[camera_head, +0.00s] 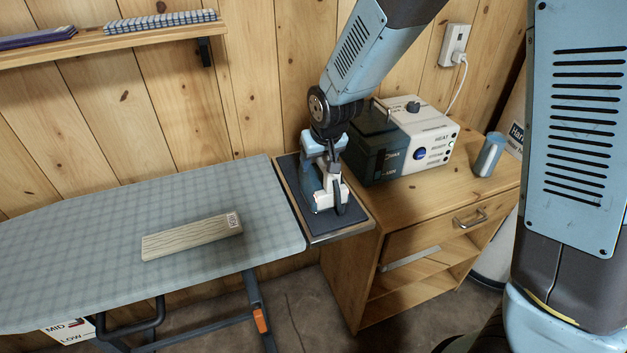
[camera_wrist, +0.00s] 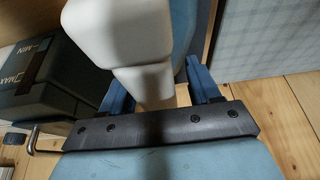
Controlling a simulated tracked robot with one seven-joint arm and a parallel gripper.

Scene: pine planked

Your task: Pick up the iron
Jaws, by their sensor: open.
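The iron (camera_head: 326,198), white and blue, stands on the dark rest pad (camera_head: 352,218) at the right end of the ironing board. My gripper (camera_head: 323,154) is directly above it and overlaps its upper part. In the wrist view, a white part of the iron (camera_wrist: 122,35) reaches down between the two blue fingers of my gripper (camera_wrist: 160,88). The fingers are open, one on each side of that white part. Whether either finger touches it cannot be told. The iron's lower part is hidden in the wrist view.
The ironing board (camera_head: 75,220) carries a pale patterned block (camera_head: 192,236). A white and dark green steam unit (camera_head: 425,140) stands close right of my gripper on a wooden cabinet (camera_head: 480,185). A blue-grey cup (camera_head: 489,155) is farther right. A shelf (camera_head: 110,42) hangs upper left.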

